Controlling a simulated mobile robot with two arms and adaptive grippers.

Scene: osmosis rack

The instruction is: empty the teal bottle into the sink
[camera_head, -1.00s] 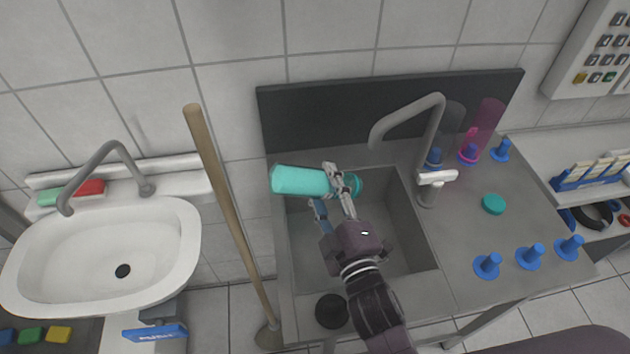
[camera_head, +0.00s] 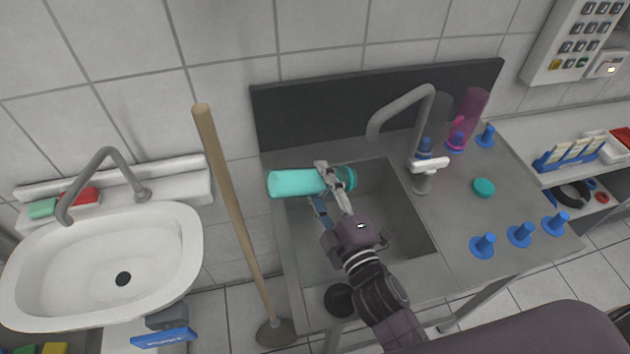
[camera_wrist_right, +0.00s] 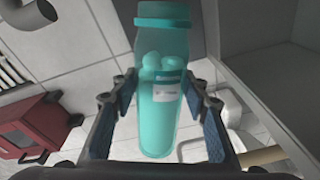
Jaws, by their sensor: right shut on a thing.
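The teal bottle (camera_head: 295,183) is held nearly level above the back left of the steel sink (camera_head: 395,235). Its plain end points left and its banded neck end points right. My right gripper (camera_head: 326,187) is shut around it. In the right wrist view the see-through bottle (camera_wrist_right: 160,120) stands between the blue finger pads of my right gripper (camera_wrist_right: 161,90), with pale rounded shapes inside and a small label. A flat teal disc (camera_head: 484,187), like a cap, lies on the counter right of the sink. No pouring liquid can be seen. My left gripper is out of view.
A grey tap (camera_head: 424,140) arches over the sink's back right. A wooden-handled plunger (camera_head: 232,200) stands just left of the sink. Several blue pegs (camera_head: 520,234) and a pink tube (camera_head: 470,115) stand on the counter. A white washbasin (camera_head: 60,285) is at the left.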

